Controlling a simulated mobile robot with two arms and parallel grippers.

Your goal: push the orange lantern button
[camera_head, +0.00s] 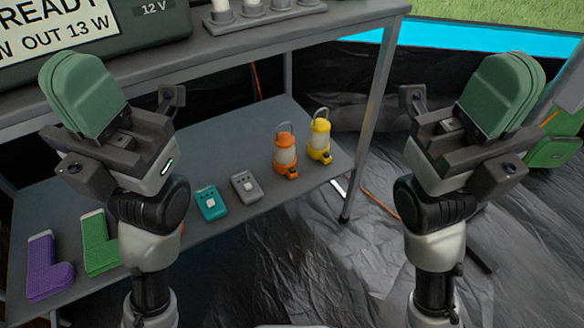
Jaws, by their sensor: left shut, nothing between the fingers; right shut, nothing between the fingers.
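The orange lantern (286,140) stands upright on the lower shelf (235,145) of a grey rack, near its right end. It has a pale middle, a wire handle on top and a small dark spot low on its front, too small to make out clearly as the button. My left gripper (72,65), with green fingers, is shut and empty, raised at the left and well apart from the lantern. My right gripper (518,65) is shut and empty, raised at the right, also well apart from it.
A yellow lantern (319,140) stands close right of the orange one. A grey device (245,187), a teal device (210,203) and green (97,245) and purple (48,268) socks lie leftward. The upper shelf (290,22) overhangs behind; a rack leg (370,120) stands right.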

